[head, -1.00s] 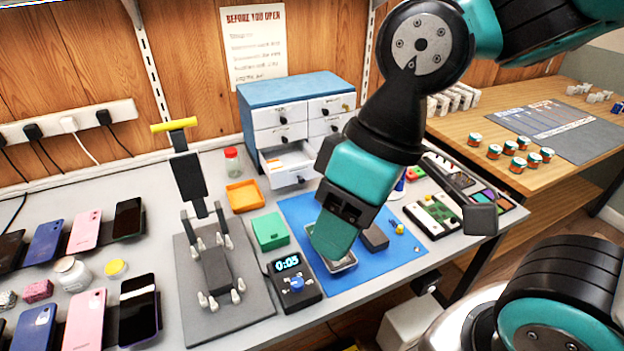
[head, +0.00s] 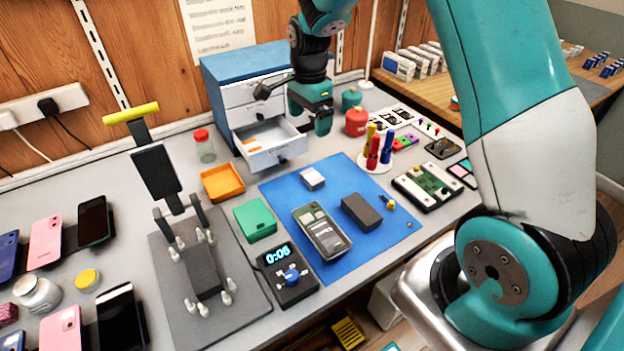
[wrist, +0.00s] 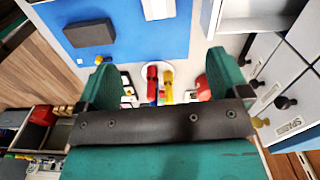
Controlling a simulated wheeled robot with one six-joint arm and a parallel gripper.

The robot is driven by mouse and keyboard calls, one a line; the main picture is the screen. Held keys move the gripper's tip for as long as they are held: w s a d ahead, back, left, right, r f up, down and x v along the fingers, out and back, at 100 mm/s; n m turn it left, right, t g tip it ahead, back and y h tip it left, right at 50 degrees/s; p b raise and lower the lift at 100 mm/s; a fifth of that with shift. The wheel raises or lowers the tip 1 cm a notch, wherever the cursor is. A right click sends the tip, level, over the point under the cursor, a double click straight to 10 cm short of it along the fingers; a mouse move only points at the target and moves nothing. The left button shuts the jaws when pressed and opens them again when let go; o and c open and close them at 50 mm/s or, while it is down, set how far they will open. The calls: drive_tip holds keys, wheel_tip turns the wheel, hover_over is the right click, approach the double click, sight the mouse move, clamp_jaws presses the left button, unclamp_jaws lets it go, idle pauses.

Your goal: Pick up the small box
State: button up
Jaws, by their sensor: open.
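In the wrist view the small box (wrist: 158,9) shows at the top edge, partly cut off, ahead of my fingers. My gripper (head: 318,118) is raised behind the mat, beside the open drawer, apart from the box. In the wrist view my gripper (wrist: 162,80) has its teal fingers wide apart with nothing held between them.
The open drawer (head: 272,153) juts from the cabinet. Red and yellow screwdrivers (head: 372,150) stand in a round holder right of the mat. A phone (head: 322,231) and a dark block (head: 361,211) lie on the mat. An orange tray (head: 222,183) is left.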

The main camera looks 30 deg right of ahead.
drive_tip(key=p, duration=0.1)
hover_over(312, 176)
wheel_tip(312, 176, down, 12)
drive_tip(key=shift+w+a+f, duration=0.1)
drive_tip(key=shift+f, duration=0.15)
wheel_tip(312, 176, down, 5)
drive_tip(key=shift+f+p, duration=0.1)
drive_tip(key=shift+p, duration=0.6)
drive_tip(key=shift+c, duration=0.4)
drive_tip(key=c, duration=0.9)
